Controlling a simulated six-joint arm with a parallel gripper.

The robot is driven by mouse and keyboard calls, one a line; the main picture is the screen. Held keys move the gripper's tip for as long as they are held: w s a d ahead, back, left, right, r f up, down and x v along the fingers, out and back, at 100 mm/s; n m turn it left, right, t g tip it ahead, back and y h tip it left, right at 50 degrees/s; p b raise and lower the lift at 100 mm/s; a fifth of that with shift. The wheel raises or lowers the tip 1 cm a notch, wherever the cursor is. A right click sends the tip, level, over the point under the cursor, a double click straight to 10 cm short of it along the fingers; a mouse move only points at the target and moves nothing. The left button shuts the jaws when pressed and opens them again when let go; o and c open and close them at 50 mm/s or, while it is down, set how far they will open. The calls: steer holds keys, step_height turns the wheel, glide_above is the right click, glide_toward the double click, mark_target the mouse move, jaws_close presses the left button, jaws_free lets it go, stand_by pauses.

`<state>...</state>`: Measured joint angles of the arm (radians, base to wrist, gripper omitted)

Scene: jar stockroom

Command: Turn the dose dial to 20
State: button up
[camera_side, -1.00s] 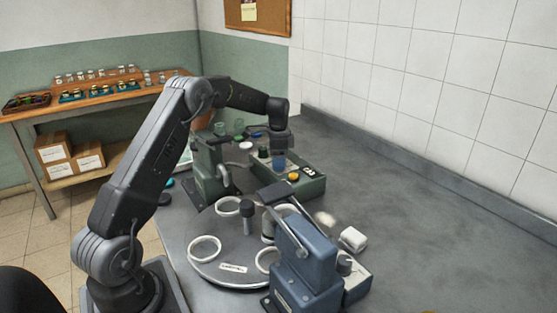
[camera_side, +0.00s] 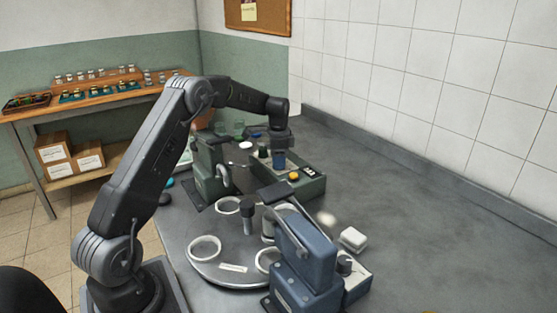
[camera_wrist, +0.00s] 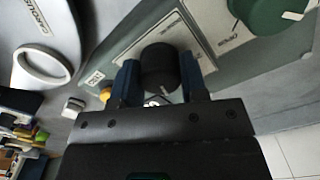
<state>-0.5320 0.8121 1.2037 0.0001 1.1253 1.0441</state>
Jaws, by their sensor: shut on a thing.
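My gripper (camera_wrist: 158,82) is shut on a black round knob (camera_wrist: 158,66), one blue finger on each side. The knob sits on a pale scale plate (camera_wrist: 190,25) on a grey-green control box (camera_wrist: 230,65); I take it as the dose dial. A small white mark shows at the knob's lower edge. The scale's numbers cannot be read, so the setting cannot be told. In the side view my gripper (camera_side: 279,160) points down onto the control box (camera_side: 312,186), and its fingers hide the knob.
A green knob (camera_wrist: 262,14) with a white pointer and a yellow button (camera_wrist: 106,92) are on the same box. A round carousel with white rings (camera_side: 204,247) and a blue press (camera_side: 305,265) stand nearer the side camera. The bench at right is mostly clear.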

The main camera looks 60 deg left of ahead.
steer(key=n, duration=0.7)
steer(key=shift+n, duration=0.4)
steer(key=n, duration=0.3)
steer(key=shift+d+n, duration=0.1)
steer(key=shift+n, duration=0.2)
steer(key=shift+r+n, duration=0.1)
steer(key=shift+n, duration=1.8)
steer(key=o, duration=0.9)
